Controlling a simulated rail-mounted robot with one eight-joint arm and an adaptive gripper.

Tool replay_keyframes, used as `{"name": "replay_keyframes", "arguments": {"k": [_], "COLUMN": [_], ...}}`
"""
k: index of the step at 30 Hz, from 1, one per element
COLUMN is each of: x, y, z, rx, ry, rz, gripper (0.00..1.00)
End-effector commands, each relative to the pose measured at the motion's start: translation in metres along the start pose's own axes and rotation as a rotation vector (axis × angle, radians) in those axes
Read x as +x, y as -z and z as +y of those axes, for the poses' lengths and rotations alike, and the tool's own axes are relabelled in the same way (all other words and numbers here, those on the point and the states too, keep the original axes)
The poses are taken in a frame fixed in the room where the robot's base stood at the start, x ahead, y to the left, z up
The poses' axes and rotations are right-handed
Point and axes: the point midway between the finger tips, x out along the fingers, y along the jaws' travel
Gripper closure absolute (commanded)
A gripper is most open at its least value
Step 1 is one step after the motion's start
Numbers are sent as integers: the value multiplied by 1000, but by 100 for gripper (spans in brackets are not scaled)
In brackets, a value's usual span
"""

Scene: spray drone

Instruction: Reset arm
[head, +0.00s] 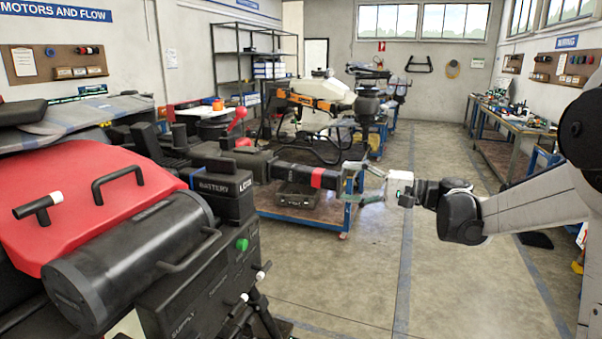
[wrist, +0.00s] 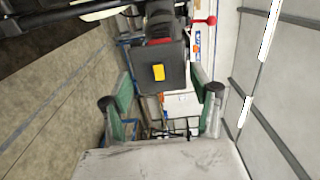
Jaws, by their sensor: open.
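My gripper (head: 358,184) is at the centre right in the head view, with my arm reaching in from the right. Its two greenish fingers are spread apart and hold nothing. They are at the free end of a black drone arm (head: 292,171) with a red band. In the wrist view my gripper (wrist: 161,92) shows a finger on each side. The square dark end (wrist: 175,60) of the drone arm, with a yellow patch, appears between and beyond the fingers. I cannot tell whether the fingertips overlap it, but no contact shows.
The large drone body with a red cover (head: 95,200) and a black battery (head: 222,190) fills the left. A cart (head: 300,205) stands behind the drone arm. Workbenches (head: 510,125) line the right wall. The floor (head: 400,270) below my gripper is clear.

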Motion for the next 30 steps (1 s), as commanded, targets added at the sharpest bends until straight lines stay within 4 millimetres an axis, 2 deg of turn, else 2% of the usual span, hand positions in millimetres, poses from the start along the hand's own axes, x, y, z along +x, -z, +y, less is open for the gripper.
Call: {"name": "replay_keyframes", "arguments": {"k": [3, 9, 13, 17, 20, 25, 30], "x": [-26, -55, -65, -65, -58, -44, -41], "y": [1, 1, 0, -5, -19, -58, -99], "z": [0, 0, 0, 1, 3, 14, 30], "rx": [0, 0, 0, -1, -4, -24, -64], "ry": [0, -1, -1, -22, -81, -246, -423], "rz": [4, 3, 2, 3, 11, 35, 61], "gripper": [42, 42, 42, 42, 42, 42, 42]}}
